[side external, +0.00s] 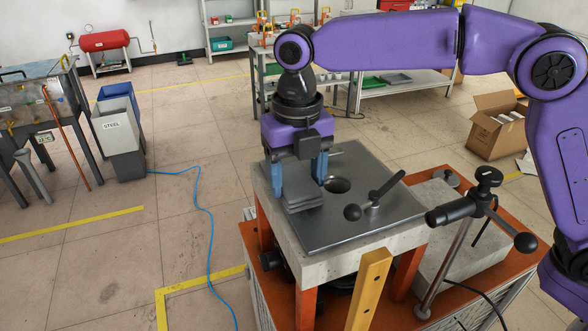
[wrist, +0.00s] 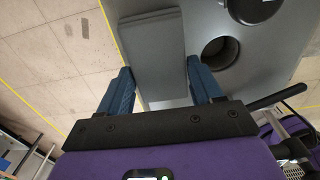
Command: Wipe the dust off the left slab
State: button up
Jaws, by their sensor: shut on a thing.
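My gripper (side external: 299,187) points down over the left part of a grey metal slab (side external: 345,220) with a round hole. Its blue fingers are shut on a flat grey layered pad (side external: 304,202), which lies low at or on the slab's surface near the left edge; I cannot tell whether it touches. In the wrist view the pad (wrist: 153,45) lies between the fingers (wrist: 159,70), and the slab (wrist: 215,20) extends right of it. Dust on the slab is not clearly visible.
A concrete block (side external: 447,240) and a black-handled clamp post (side external: 450,250) stand to the right on the orange bench (side external: 505,262). A yellow bar (side external: 369,290) stands in front.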

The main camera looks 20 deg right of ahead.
aim_at(289, 169)
jog(key=shift+s+f, duration=0.15)
jog(key=shift+s, duration=0.85)
jog(key=shift+s+f, duration=0.1)
jog(key=shift+s, duration=2.55)
jog(key=shift+w+r, duration=0.2)
jog(key=shift+w, duration=0.8)
jog(key=shift+w+r, duration=0.15)
jog(key=shift+w, duration=0.85)
jog(key=shift+w+f, duration=0.15)
jog(key=shift+w, duration=1.5)
jog(key=shift+w+f, duration=0.1)
jog(key=shift+w, duration=1.5)
jog(key=shift+w+d+f, duration=0.1)
jog(key=shift+w, duration=0.15)
jog(key=shift+r, duration=3.1)
